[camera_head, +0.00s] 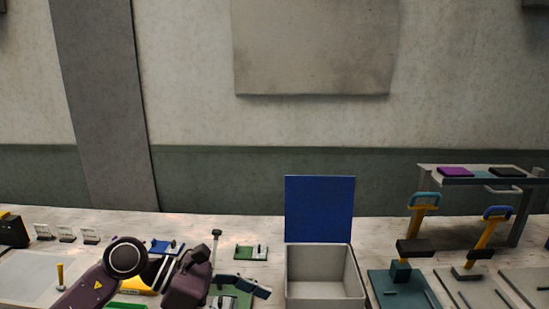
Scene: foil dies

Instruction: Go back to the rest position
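My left arm comes in from the lower left, purple and dark. Its gripper (250,287) points right, low over the table, in front of a green plate (232,300). The fingers are small and dark, so I cannot tell whether they are apart or hold anything. My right gripper is not in view. A grey box (325,286) with its blue lid (319,209) standing open is right of the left gripper. It looks empty as far as I can see inside.
A small green plate (245,253) and a blue piece (165,247) lie near my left arm. Presses with yellow levers (422,215) stand at the right. A rack (480,180) behind them holds a purple block (455,171) and a black block (507,172). White cards (66,234) stand at left.

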